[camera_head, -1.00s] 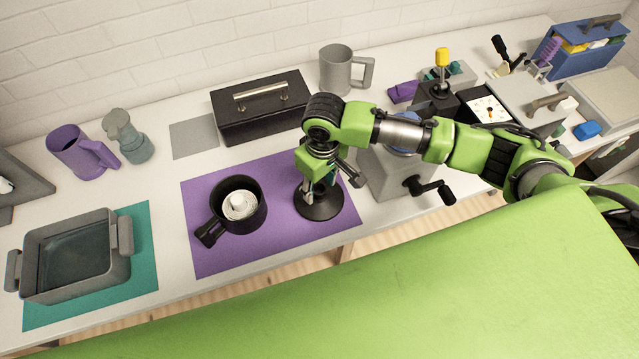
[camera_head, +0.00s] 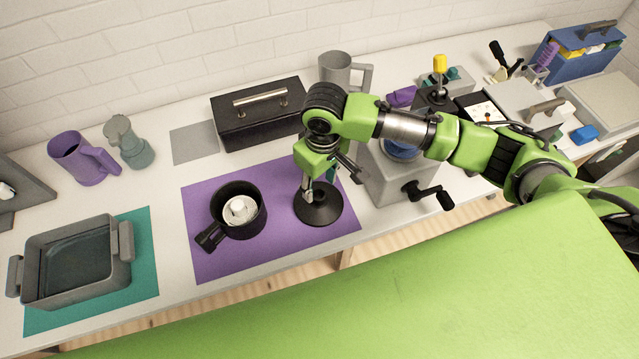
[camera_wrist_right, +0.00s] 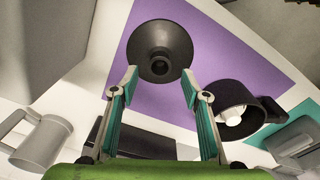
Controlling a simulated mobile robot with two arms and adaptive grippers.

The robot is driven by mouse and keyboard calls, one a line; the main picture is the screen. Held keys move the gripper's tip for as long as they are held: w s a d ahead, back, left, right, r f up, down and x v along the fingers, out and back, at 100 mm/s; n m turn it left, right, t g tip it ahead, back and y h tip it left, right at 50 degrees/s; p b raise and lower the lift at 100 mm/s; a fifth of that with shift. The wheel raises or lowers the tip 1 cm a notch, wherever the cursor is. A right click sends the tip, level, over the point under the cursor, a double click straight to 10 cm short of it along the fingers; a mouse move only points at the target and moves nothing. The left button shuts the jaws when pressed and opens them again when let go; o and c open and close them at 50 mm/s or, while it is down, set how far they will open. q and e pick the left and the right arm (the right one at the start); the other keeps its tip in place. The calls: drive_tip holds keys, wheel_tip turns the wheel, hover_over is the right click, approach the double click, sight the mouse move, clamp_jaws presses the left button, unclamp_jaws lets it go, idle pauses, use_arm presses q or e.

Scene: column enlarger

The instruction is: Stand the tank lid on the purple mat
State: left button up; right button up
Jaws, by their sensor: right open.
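The black tank lid (camera_head: 318,212), a round flared disc with a central neck, rests on the right part of the purple mat (camera_head: 205,265). My right gripper (camera_head: 324,180) is above the lid, pointing down, with its fingers apart and nothing between them. In the right wrist view the lid (camera_wrist_right: 160,42) lies beyond the two open fingertips (camera_wrist_right: 159,85), its neck facing the camera. The black tank (camera_head: 240,226) with a side handle stands on the left half of the mat, a white reel inside. My left gripper is not in view.
A grey crank-handled device (camera_head: 385,180) stands just right of the mat. A black box (camera_head: 262,125) is behind it. A grey tray (camera_head: 75,295) sits on a teal mat at left. The mat's front edge is close to the counter edge.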

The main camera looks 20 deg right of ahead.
drive_tip(key=shift+r, duration=1.1)
drive_tip(key=shift+r, duration=0.25)
wheel_tip(320, 180, up, 12)
drive_tip(key=shift+s+d+f, duration=0.15)
drive_tip(key=shift+s+f, duration=0.1)
drive_tip(key=shift+s, duration=0.05)
